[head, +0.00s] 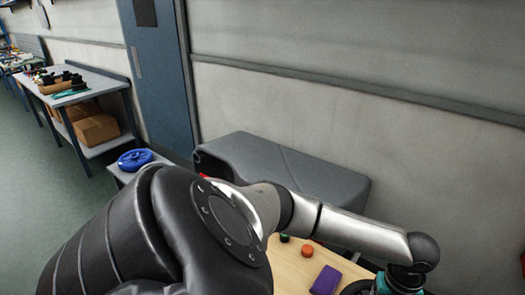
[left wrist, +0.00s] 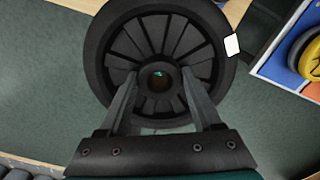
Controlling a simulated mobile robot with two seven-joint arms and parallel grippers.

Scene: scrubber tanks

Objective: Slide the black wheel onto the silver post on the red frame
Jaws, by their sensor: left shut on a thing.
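The black wheel (left wrist: 160,28) fills the upper middle of the left wrist view, a spoked disc with a round hub hole and a small white patch at its right rim. My left gripper (left wrist: 160,78) is shut on the wheel, its two fingers on either side of the hub. In the head view my left arm covers much of the foreground, and its gripper is not clearly visible at the bottom edge. A sliver of red shows behind the arm by the grey tank; I cannot tell whether it is the red frame. The silver post is not visible. My right gripper is not in view.
A grey tank (head: 285,165) stands against the wall. A wooden table (head: 290,274) holds an orange round piece (head: 307,250) and a purple block (head: 326,280). A blue wheel (head: 135,159) lies on a stand at left. A workbench (head: 90,82) with boxes stands farther back.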

